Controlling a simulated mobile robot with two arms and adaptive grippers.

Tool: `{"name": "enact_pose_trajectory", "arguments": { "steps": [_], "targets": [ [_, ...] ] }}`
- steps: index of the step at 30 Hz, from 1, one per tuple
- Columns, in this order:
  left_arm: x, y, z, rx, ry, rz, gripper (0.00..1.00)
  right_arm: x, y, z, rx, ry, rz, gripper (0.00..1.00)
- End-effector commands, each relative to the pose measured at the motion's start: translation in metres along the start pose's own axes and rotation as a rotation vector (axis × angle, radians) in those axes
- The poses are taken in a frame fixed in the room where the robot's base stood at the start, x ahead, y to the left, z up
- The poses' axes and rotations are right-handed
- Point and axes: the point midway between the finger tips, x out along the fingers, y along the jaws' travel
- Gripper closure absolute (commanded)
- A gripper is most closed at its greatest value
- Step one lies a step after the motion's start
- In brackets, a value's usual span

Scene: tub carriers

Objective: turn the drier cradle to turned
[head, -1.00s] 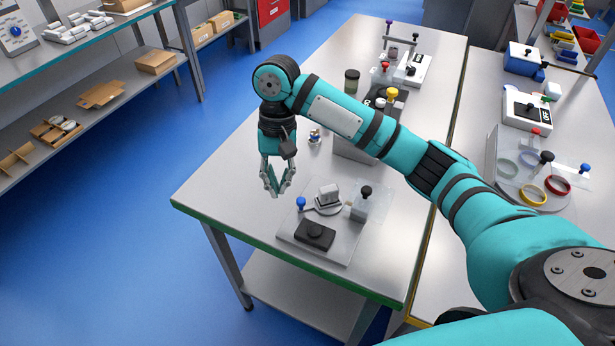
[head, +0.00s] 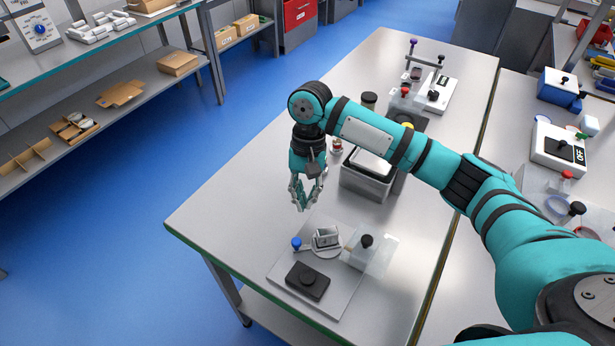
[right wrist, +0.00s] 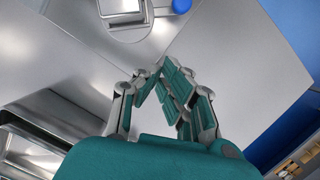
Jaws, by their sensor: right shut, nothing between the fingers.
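The drier cradle (head: 325,237) is a small pale block-like holder on a round plate, with a lever ending in a blue knob (head: 296,243) on its left. It stands on a grey base plate (head: 335,296) near the bench's front corner. In the right wrist view the cradle (right wrist: 125,8) is cut off at the top edge, with the blue knob (right wrist: 181,5) beside it. My right gripper (head: 304,207) is shut and empty, pointing down above the bench just behind the cradle and apart from it. My left gripper is not in view.
A black block with a round knob (head: 307,281) sits in front of the cradle. A clear box with a black knob (head: 368,255) stands to its right. A metal bin (head: 367,178) is behind. The bench's left part is clear.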

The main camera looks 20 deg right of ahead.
Motion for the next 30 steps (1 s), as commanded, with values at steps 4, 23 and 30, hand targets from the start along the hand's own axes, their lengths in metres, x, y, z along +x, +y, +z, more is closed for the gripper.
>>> {"name": "enact_pose_trajectory", "arguments": {
  "steps": [4, 23, 30],
  "targets": [
    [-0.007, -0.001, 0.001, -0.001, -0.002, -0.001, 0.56, 0.03, 0.001, 0.001, 0.002, -0.002, 0.003, 1.0],
    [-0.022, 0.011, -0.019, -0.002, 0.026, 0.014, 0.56, 0.037, 0.001, 0.039, 0.0, 0.002, 0.0, 1.0],
    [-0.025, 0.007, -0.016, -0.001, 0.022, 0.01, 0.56, 0.036, 0.002, 0.038, -0.003, 0.002, 0.001, 1.0]
  ]
}}
